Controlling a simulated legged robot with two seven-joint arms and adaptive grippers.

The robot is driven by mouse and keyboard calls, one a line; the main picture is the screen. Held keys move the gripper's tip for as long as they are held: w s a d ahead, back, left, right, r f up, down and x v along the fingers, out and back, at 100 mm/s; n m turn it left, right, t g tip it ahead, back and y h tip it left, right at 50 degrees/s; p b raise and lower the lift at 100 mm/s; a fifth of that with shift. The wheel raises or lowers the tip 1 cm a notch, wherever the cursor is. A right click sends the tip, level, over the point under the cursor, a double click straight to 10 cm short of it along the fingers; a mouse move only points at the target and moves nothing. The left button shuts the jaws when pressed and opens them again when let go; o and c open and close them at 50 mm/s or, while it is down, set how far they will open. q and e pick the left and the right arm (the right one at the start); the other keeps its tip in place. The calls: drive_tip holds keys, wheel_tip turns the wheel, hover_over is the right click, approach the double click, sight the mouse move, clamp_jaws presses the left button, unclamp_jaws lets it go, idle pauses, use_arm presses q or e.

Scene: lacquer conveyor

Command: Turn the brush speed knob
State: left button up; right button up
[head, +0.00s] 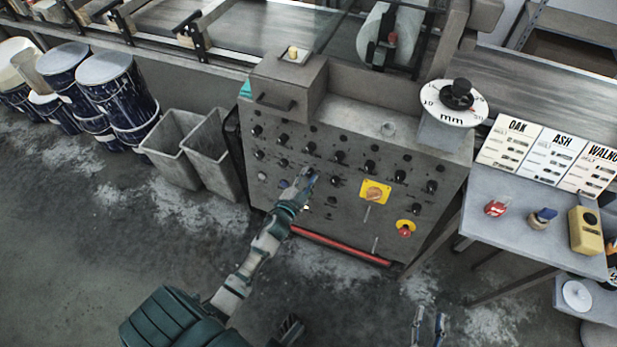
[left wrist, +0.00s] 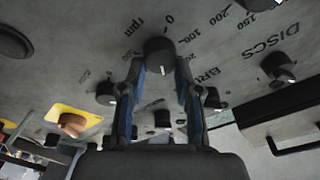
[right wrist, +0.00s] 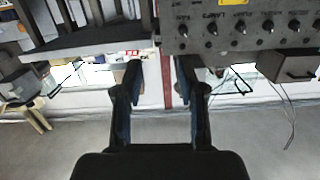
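The dark knob (left wrist: 160,57) sits between my left fingertips in the left wrist view. Numbers, "rpm" and a partly hidden word starting "BRU" are printed around it. A pale pointer mark shows on the knob's face. My left gripper (left wrist: 159,68) is open, one finger on each side of the knob, with a small gap seeming to show. In the head view my left gripper (head: 304,181) is at the grey control panel (head: 330,209) and hides the knob. My right gripper (head: 428,322) is open and empty at the bottom, away from the panel; its fingers (right wrist: 160,72) also show in the right wrist view.
Other dark knobs (head: 339,157) surround the spot closely. A yellow-plated switch (head: 374,193) and a red stop button (head: 405,231) are to the right. A side table (head: 500,212) stands right of the panel, and grey bins (head: 172,150) stand left.

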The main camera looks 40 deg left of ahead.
use_arm(q)
drive_tip(key=shift+s+a+f, duration=0.1)
drive_tip(key=shift+a+f, duration=0.5)
clamp_jaws()
drive_tip(key=shift+d, duration=0.25)
drive_tip(key=shift+n, duration=0.7)
use_arm(e)
drive_tip(key=shift+s+a+f+g, duration=0.15)
drive_tip(key=shift+a+f+g, duration=0.15)
drive_tip(key=shift+f, duration=0.15)
use_arm(q)
drive_tip(key=o, duration=0.9)
unclamp_jaws()
drive_tip(key=shift+o, duration=0.8)
drive_tip(key=shift+a, duration=0.1)
use_arm(e)
drive_tip(key=shift+a, duration=0.15)
use_arm(q)
drive_tip(key=shift+r, duration=0.1)
